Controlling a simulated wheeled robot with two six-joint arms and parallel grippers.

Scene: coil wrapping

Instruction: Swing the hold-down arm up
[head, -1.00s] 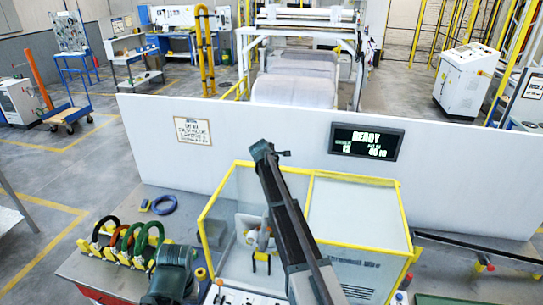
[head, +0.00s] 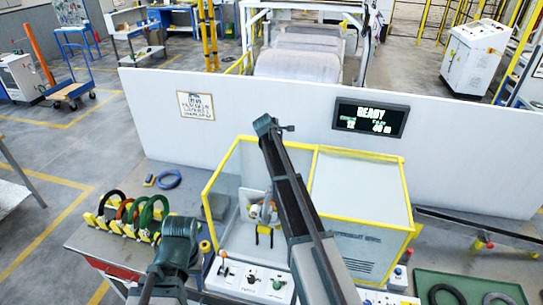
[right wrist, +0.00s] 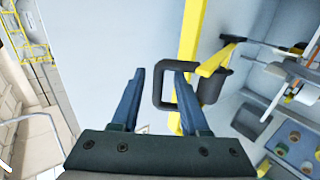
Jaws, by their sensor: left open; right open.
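A yellow arm (right wrist: 214,60) with a dark roller and black end shows inside the yellow-framed machine in the right wrist view; it appears to be the hold-down arm. In the head view a small yellow and black part (head: 264,235) shows low inside the guard, partly hidden. My right gripper (right wrist: 160,72) is open and empty, its blue fingers pointing at a black loop handle (right wrist: 161,88) beside the yellow post. I cannot tell whether it touches the handle.
The clear guard has a yellow frame (head: 362,153). A control panel (head: 250,282) lies in front of it. Coloured coils (head: 135,212) stand in a rack at left. A white wall (head: 270,105) with a READY display (head: 370,118) runs behind. A green mat (head: 470,287) lies at right.

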